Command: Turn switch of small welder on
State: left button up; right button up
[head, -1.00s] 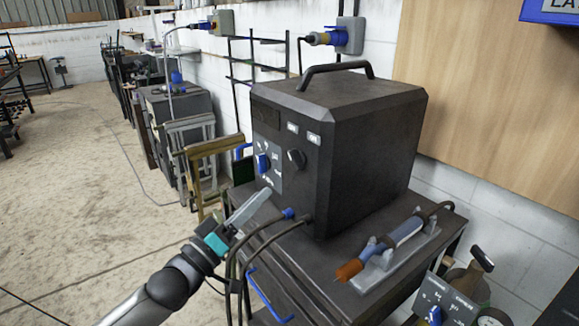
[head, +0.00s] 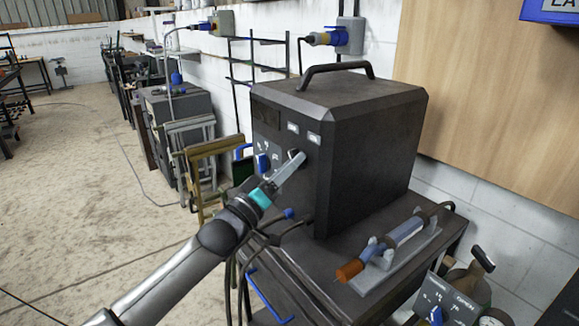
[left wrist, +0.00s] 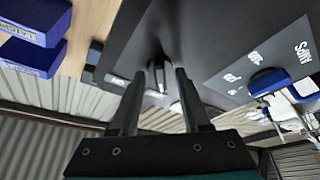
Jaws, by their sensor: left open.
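The dark box-shaped welder (head: 372,140) stands on a cart, with its control panel facing left. A black switch knob (left wrist: 157,66) on that panel shows in the left wrist view, between and just beyond my fingertips. A blue knob (head: 262,163) sits to its left in the head view and also shows in the left wrist view (left wrist: 268,80). My left gripper (head: 298,158) is open at the panel, its fingers on either side of the black knob. I cannot tell if they touch it. In the head view the fingers mostly hide the black knob. My right gripper is not in view.
A torch (head: 385,250) lies in a holder on the cart top (head: 320,262), right of my arm. Cables hang from the welder's lower front. A second control panel with a blue knob (head: 434,315) is at bottom right. The floor at left is open.

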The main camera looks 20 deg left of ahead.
pick_arm(q)
jog(key=shift+c, duration=0.3)
grip_shut()
dwell(0.3)
